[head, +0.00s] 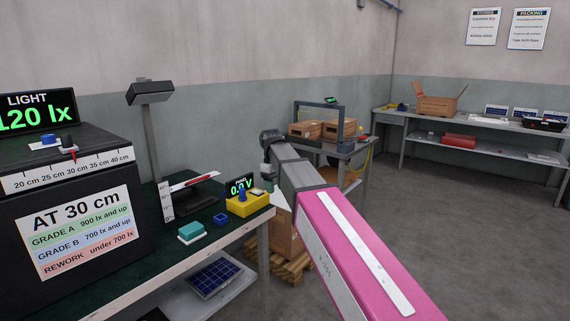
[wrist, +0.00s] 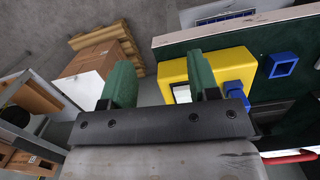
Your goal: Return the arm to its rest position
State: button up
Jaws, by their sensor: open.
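My arm, with a pink link, reaches forward from the lower right in the head view. My gripper (head: 268,168) is at its far end, beside the right edge of the green-topped workbench (head: 142,248). In the wrist view my gripper (wrist: 160,85) shows two green fingers spread apart with nothing between them. The yellow tester (head: 248,205) with a blue part on it sits on the bench corner, close to the gripper. In the wrist view the yellow tester (wrist: 240,62) lies just beyond the right finger; I cannot tell whether they touch.
A light display (head: 35,112) stands on a dark box at left. A lamp post (head: 150,130), a teal block (head: 191,232) and a blue square ring (head: 221,219) are on the bench. A cardboard box on a pallet (head: 290,268) is below. Open floor (head: 460,230) lies right.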

jog(key=s+d+f+m, duration=0.3)
jog(key=s+d+f, duration=0.3)
jog(key=f, duration=0.4)
jog(key=s+d+f+m, duration=0.3)
jog(key=s+d+f, duration=0.2)
jog(key=d+f, duration=0.4)
jog(key=s+d+f+m+t+y, duration=0.1)
jog(key=s+d+f+m, duration=0.2)
jog(key=s+d+f, duration=0.3)
notch_tip(320, 180, down, 5)
jog(key=shift+s+d+r, duration=0.1)
jog(key=shift+s+d, duration=0.25)
jog(key=shift+d, duration=0.35)
